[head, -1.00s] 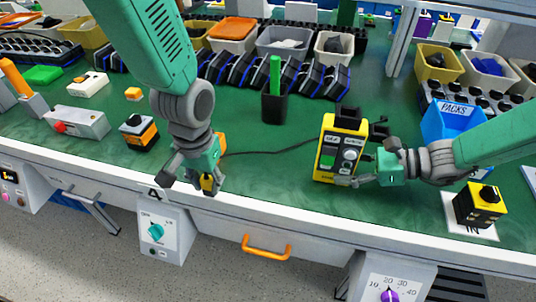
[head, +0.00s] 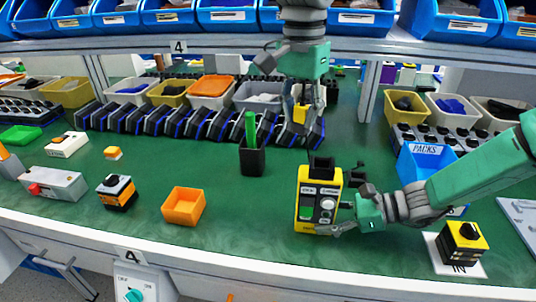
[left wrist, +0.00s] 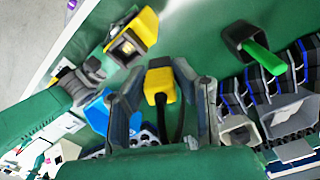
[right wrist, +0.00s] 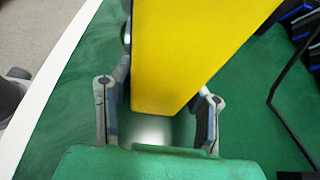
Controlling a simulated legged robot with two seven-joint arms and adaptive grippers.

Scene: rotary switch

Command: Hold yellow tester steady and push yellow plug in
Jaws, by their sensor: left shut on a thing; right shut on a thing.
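The yellow and black tester (head: 306,216) stands upright on the green bench, with a round knob and a black top. My right gripper (head: 338,217) is shut on its lower right side. The tester's yellow body (right wrist: 190,50) lies between the fingers in the right wrist view. My left gripper (head: 304,118) is shut on the yellow plug (head: 300,113), above and behind the tester and apart from it.
A black holder (head: 252,160) with a green stick stands left of the tester. An orange bin (head: 183,207) sits further left. A blue packs bin (head: 425,165) and a yellow-black switch box (head: 462,243) are on the right. A shelf with blue bins (head: 355,18) crosses the top.

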